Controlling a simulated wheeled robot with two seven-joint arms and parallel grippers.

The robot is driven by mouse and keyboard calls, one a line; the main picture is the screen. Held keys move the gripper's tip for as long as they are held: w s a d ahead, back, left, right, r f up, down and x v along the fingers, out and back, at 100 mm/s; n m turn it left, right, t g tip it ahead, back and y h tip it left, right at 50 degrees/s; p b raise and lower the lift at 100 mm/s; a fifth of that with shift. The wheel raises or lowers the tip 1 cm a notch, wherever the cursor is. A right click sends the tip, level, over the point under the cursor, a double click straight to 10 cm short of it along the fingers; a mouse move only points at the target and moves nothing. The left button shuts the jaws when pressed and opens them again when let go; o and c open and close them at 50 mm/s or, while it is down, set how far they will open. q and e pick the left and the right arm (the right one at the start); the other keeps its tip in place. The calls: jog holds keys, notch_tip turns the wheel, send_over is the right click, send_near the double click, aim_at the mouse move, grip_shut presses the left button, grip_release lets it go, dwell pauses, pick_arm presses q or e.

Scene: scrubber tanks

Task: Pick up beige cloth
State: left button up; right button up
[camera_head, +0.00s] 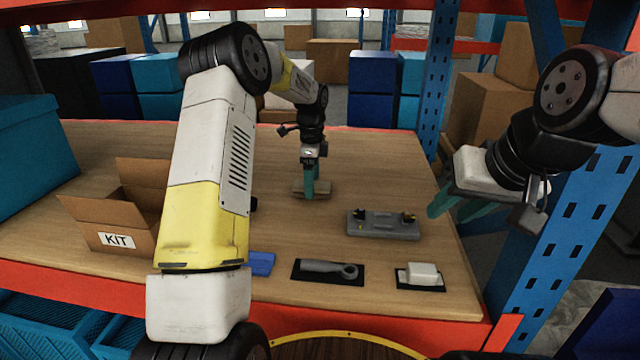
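A flat beige piece, which looks like the beige cloth (298,190), lies on the wooden shelf top near the middle. My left gripper (311,188) points down at it, its teal fingers overlapping the cloth in the picture. The fingers line up nearly edge-on, so I cannot tell whether they are shut on the cloth. They hide part of it. My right gripper (458,211) hangs at the right, above the shelf's right edge, with its teal fingers apart and nothing between them.
An open cardboard KIT box (117,222) stands at the left. A grey fixture (383,226) lies right of the cloth. Along the front are a blue item (262,264), a grey wrench-like tool (325,269) on a black mat and a white block (420,272). A blue rack post (432,85) rises behind.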

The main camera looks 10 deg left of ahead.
pick_arm(q)
jog(key=shift+f, duration=0.15)
jog(key=c, duration=1.4)
jog(key=shift+c, duration=0.2)
notch_tip(320, 180, up, 10)
jog(key=o, duration=0.6)
jog(key=shift+c, duration=0.2)
jog(key=c, duration=0.4)
